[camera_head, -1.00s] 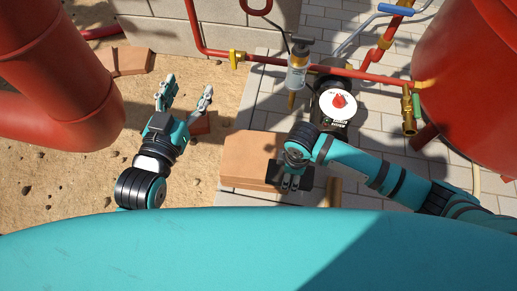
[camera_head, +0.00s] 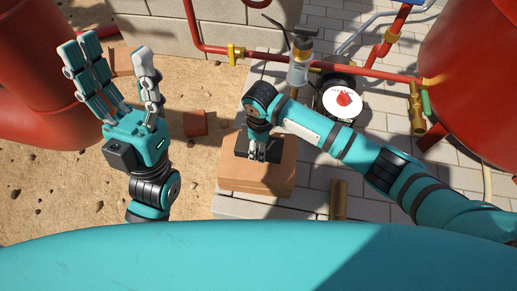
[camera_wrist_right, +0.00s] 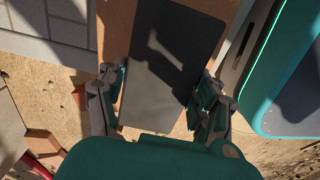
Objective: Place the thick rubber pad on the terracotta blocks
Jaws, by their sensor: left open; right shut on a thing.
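The thick rubber pad is a dark flat rectangle (camera_head: 242,147) at the terracotta blocks' top in the head view. The orange-brown terracotta blocks (camera_head: 277,180) stand at the paving edge. My right gripper (camera_head: 257,153) is shut on the pad. In the right wrist view the pad (camera_wrist_right: 165,75) lies between my right gripper's fingers (camera_wrist_right: 160,100). Terracotta (camera_wrist_right: 112,35) shows beside its upper part, and its lower end overlaps the dirt in the picture. Whether the pad touches the blocks is unclear. My left gripper (camera_head: 118,85) is open and empty over the dirt, left of the blocks.
A small terracotta piece (camera_head: 195,123) lies on the dirt left of the blocks. Red pipes (camera_head: 270,60), a pump with a white-and-red top (camera_head: 343,98) and a bottle-like fitting (camera_head: 299,65) stand behind. A large red tank (camera_head: 470,80) is at right. A brass-coloured tube (camera_head: 338,200) is near the blocks.

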